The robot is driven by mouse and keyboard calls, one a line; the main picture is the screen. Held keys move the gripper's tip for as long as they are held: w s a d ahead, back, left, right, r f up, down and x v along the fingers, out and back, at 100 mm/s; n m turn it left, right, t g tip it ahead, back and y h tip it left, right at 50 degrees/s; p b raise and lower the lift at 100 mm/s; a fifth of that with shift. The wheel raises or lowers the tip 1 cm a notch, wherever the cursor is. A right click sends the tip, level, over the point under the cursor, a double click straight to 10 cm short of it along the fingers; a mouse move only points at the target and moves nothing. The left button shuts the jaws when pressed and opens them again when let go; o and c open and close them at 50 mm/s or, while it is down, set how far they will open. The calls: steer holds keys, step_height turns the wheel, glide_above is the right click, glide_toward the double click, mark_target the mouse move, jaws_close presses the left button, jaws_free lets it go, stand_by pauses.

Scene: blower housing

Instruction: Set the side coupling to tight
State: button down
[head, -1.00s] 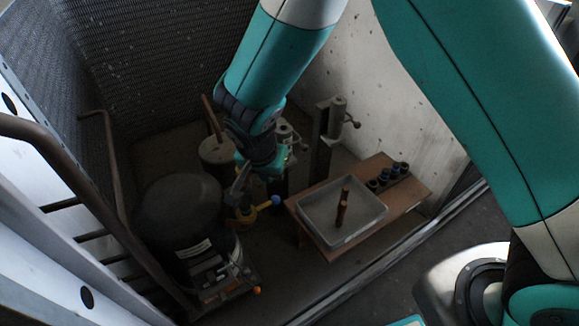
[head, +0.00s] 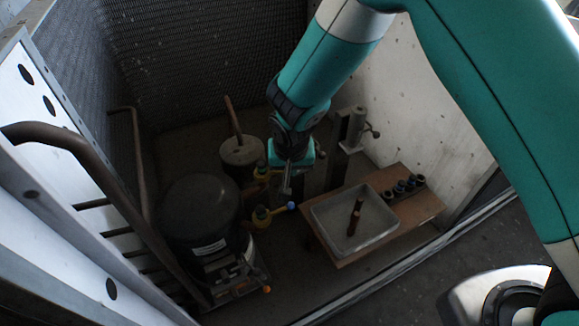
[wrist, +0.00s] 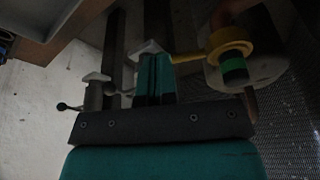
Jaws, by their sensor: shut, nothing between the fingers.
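Two yellow collar fittings with handles stand by the black tank. The nearer one (head: 261,216) carries a handle ending in a blue knob (head: 291,206). The farther one (head: 262,173) is partly behind my gripper. In the wrist view a yellow collar (wrist: 230,45) with a green band has its handle pointing left, towards my fingers. I cannot tell which fitting is the side coupling, nor read any tight mark. My gripper (head: 287,190) is shut and empty, pointing down just above and right of the nearer collar. Its fingers also show in the wrist view (wrist: 152,58); contact with the handle is unclear.
The black tank (head: 200,207) stands left. A wooden bench (head: 422,207) on the right holds a grey tray (head: 322,220) with a brown rod. A grey post (head: 355,128) with a lever stands behind. A brown rail (head: 75,145) runs at left.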

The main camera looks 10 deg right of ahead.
steer(key=shift+w+d+f+p, duration=0.15)
steer(key=shift+w+p, duration=0.15)
steer(key=shift+w, duration=0.2)
stand_by(0.8)
steer(key=shift+r, duration=0.2)
steer(key=p+v, duration=0.8)
steer(key=v, duration=0.1)
steer(key=shift+r, duration=0.4)
steer(key=shift+s, duration=0.15)
